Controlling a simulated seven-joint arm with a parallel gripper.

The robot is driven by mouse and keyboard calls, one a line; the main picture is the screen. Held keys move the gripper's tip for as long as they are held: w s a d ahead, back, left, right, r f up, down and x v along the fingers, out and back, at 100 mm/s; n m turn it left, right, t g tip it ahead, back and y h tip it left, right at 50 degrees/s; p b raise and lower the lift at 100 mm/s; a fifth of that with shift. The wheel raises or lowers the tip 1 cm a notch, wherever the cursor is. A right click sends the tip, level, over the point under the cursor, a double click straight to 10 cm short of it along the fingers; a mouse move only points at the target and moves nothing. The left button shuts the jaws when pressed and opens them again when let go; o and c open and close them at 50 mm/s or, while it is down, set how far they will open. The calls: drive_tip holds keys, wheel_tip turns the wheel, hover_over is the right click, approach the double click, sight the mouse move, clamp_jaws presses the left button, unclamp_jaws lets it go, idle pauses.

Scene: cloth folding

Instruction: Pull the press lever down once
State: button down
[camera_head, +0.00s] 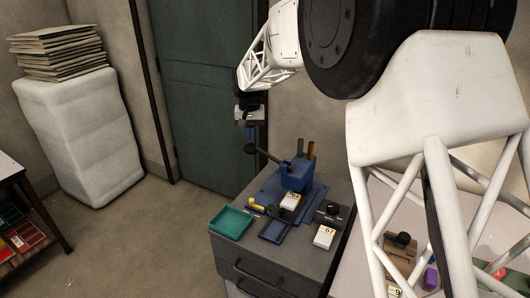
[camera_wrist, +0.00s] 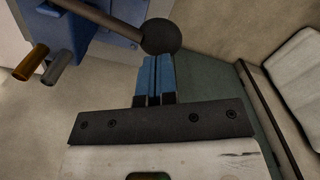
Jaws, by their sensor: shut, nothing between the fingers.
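The press (camera_head: 296,172) is a blue block on a dark cabinet. Its lever (camera_head: 266,154) is a brown bar that sticks out to the left and ends in a dark ball knob (camera_head: 251,148). My gripper (camera_head: 250,138) hangs just above the knob, with its blue fingers pointing down. In the wrist view the blue fingers (camera_wrist: 154,62) are closed together, and the knob (camera_wrist: 160,36) shows right at their tips. I cannot tell whether the tips touch it. The lever bar (camera_wrist: 95,14) runs from the knob to the upper left.
A green tray (camera_head: 231,222), a blue tray (camera_head: 274,231) and white labelled blocks (camera_head: 324,237) lie on the cabinet top (camera_head: 262,252). A yellow-ended tool (camera_head: 257,204) lies beside the press. My arm fills the upper right. Room above the cabinet's left side is clear.

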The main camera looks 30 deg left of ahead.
drive_tip(key=shift+f, duration=0.15)
idle(0.5)
wheel_tip(320, 180, down, 8)
idle(2.0)
drive_tip(key=shift+r, duration=4.15)
